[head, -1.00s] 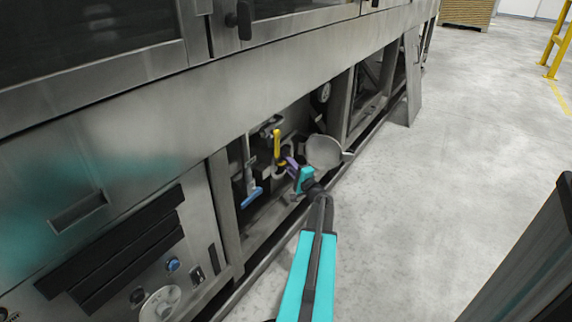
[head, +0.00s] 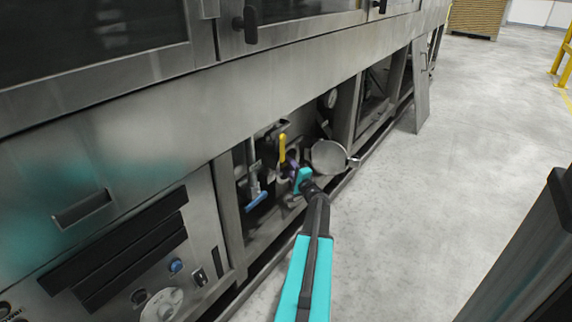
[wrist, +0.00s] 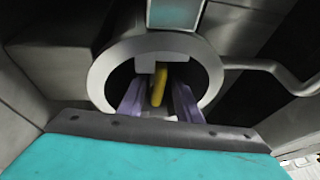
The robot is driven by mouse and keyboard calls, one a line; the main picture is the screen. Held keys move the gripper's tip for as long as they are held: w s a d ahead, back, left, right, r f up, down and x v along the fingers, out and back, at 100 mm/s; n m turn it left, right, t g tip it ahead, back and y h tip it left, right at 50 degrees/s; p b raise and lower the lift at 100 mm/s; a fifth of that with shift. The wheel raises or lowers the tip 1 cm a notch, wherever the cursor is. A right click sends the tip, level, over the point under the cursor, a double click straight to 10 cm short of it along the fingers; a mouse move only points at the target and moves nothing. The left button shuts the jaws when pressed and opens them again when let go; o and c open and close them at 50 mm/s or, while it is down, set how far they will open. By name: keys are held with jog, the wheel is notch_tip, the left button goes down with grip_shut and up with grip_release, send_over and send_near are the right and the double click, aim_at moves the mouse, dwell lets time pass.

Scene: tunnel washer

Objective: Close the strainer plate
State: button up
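The strainer plate (head: 328,157) is a round grey metal disc with a short handle on its right. It stands swung out, in the low opening of the machine. My gripper (head: 292,163) is just left of the plate and apart from it, close to a yellow lever (head: 282,148). In the wrist view, the purple fingers of my gripper (wrist: 158,92) are spread with a gap between them. They point at a round grey ring (wrist: 98,80), with a yellow piece showing between them. I see nothing held. The fingertips are hard to make out in the head view.
A blue-handled valve (head: 256,200) hangs left of my gripper. Steel frame posts (head: 229,215) border the opening, and a low rail runs along the floor. A bent rod (wrist: 285,75) shows at the right in the wrist view. The floor (head: 430,210) to the right is clear.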

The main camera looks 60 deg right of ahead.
jog(key=shift+s+f, duration=0.1)
jog(key=shift+s, duration=0.1)
jog(key=p+v, duration=0.3)
jog(key=v, duration=1)
jog(key=shift+s+a+p, duration=0.2)
jog(key=shift+s+p, duration=0.05)
jog(key=shift+p, duration=0.1)
jog(key=shift+f, duration=0.1)
